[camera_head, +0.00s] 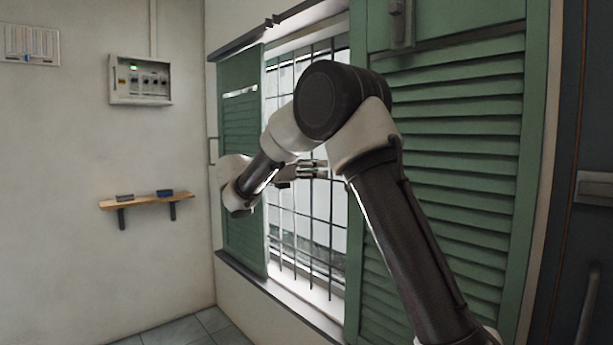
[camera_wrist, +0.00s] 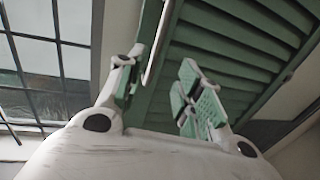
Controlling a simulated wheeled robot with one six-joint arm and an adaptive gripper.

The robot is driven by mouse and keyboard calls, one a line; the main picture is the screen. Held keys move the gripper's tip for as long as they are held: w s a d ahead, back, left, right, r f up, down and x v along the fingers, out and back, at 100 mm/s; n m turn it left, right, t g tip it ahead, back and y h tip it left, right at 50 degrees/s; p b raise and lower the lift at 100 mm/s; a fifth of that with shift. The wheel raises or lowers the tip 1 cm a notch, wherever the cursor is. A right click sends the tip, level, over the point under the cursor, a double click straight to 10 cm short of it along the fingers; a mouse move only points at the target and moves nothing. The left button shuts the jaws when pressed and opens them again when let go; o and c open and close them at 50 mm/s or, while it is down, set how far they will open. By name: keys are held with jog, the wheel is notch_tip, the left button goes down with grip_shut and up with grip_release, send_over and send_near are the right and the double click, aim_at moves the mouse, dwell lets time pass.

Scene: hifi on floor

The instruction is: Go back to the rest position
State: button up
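My gripper (camera_head: 312,170) is in front of the barred window in the head view, at the end of my raised, bent arm. In the wrist view my gripper (camera_wrist: 160,92) shows its two fingers apart with nothing held between them. The right green shutter (camera_wrist: 235,55) is behind the fingers in that view. The same right shutter (camera_head: 455,150) stands to the right of my arm in the head view, and my arm covers part of it. Whether the gripper touches anything is not clear.
The window bars (camera_head: 305,235) and left green shutter (camera_head: 240,190) are close to my arm. A wooden shelf (camera_head: 146,202) with two small items and an electrical box (camera_head: 140,81) are on the left wall. Floor shows at lower left.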

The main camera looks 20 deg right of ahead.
jog(key=s+d+f+m+g+y, duration=0.1)
jog(key=s+f+m+y, duration=0.1)
jog(key=f, duration=0.4)
jog(key=s+d+f+m+y, duration=0.1)
jog(key=f+m+y, duration=0.1)
jog(key=f, duration=0.3)
jog(key=s+f+m+g+y, duration=0.2)
jog(key=s+f+m+y, duration=0.25)
jog(key=s, duration=0.45)
jog(key=s+m+t+y, duration=0.4)
jog(key=s+m+y, duration=0.5)
jog(key=s, duration=1.7)
jog(key=shift+s+f+m+t, duration=0.2)
jog(key=shift+s+m+t, duration=0.1)
jog(key=shift+m, duration=0.85)
